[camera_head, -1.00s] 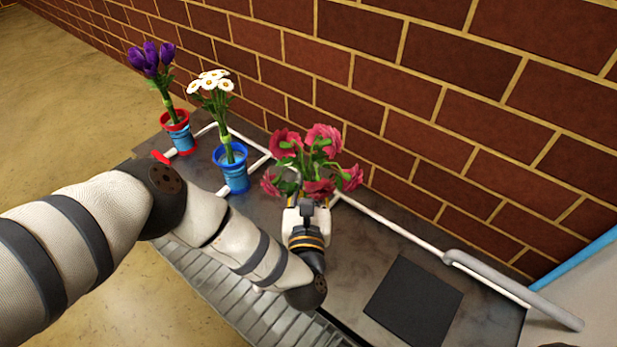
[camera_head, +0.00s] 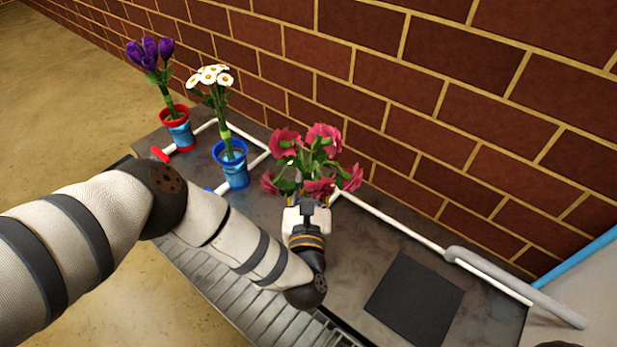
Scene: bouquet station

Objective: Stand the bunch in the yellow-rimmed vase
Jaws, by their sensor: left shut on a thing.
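The bunch of dark pink flowers (camera_head: 322,145) with green leaves stands roughly upright, its blooms above my left gripper (camera_head: 306,203). My left gripper is shut at the foot of the bunch, over the back part of the dark bench. The stems are hidden behind the gripper and blooms. I cannot make out the yellow-rimmed vase; the area behind my gripper is covered, so I cannot tell whether the stems are in a vase. My right gripper is not in view.
A blue vase (camera_head: 234,172) holds white flowers (camera_head: 210,76), left of my gripper. Farther left, a red-rimmed vase (camera_head: 179,134) holds purple flowers (camera_head: 150,53). White rails (camera_head: 390,222) run along the bench before the brick wall. A black square pad (camera_head: 415,298) lies clear at right.

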